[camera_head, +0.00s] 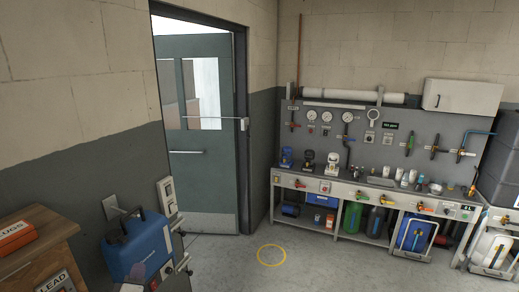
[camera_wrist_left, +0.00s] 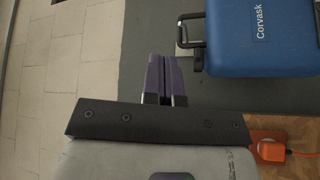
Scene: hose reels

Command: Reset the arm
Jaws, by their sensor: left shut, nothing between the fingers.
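My left gripper (camera_wrist_left: 164,60) shows in the left wrist view with its two purple fingers together, shut and empty. It is beside a blue case (camera_wrist_left: 262,38) lettered "Corvask", whose dark handle sticks out toward the fingers without visible contact. In the head view the blue case (camera_head: 152,246) is at the lower left, next to a wooden cabinet (camera_head: 48,232). The gripper is hard to make out there against the case. My right gripper is in neither view.
An orange box (camera_head: 15,236) lettered "PLUGS" lies on the wooden cabinet. A grey door (camera_head: 198,160) stands behind the case. A workbench (camera_head: 345,188) with gauges and valves lines the back wall. The floor around the yellow ring (camera_head: 272,264) is clear.

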